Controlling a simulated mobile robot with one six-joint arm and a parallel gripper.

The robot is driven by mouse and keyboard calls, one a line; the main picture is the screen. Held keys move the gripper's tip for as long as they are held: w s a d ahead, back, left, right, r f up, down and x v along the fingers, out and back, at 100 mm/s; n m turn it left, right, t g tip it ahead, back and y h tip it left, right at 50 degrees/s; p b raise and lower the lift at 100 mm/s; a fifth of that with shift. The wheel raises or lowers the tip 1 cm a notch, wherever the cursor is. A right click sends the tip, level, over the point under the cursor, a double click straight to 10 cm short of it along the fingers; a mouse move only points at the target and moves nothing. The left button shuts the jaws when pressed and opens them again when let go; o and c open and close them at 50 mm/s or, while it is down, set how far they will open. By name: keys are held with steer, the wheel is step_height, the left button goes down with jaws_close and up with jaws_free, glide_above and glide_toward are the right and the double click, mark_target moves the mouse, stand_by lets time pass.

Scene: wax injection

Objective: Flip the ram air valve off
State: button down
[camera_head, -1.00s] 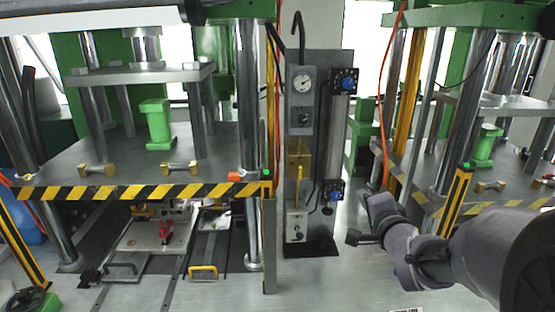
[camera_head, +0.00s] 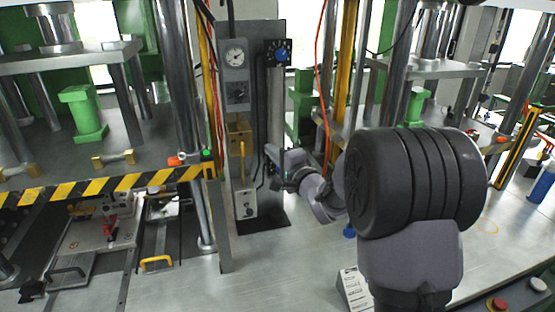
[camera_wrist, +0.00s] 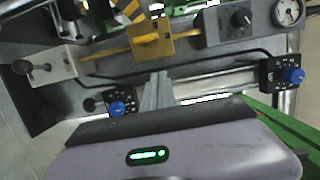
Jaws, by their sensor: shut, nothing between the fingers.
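The panel's brass-coloured valve block (camera_head: 239,133) has a yellow handle (camera_head: 242,160) pointing down toward a pale box (camera_head: 244,203). No label shows which part is the ram air valve. My gripper (camera_wrist: 158,78) is shut and empty, just short of the block in the picture; contact cannot be told. In the head view my gripper (camera_head: 270,152) is right of the handle.
Blue knobs on black plates sit at the lower (camera_wrist: 117,108) and right side (camera_wrist: 293,75) of the wrist view. A gauge (camera_head: 235,55) and black dial (camera_head: 237,92) are above the valve block. A striped press edge (camera_head: 110,186) stands left, and an orange cable (camera_head: 328,80) hangs right.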

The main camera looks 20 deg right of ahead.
mark_target(243, 149)
steer(key=w+a, duration=0.1)
steer(key=a, duration=0.1)
steer(key=w+a+b, duration=0.1)
steer(key=w+a, duration=0.1)
steer(key=shift+a, duration=0.4)
steer(key=shift+w, duration=0.1)
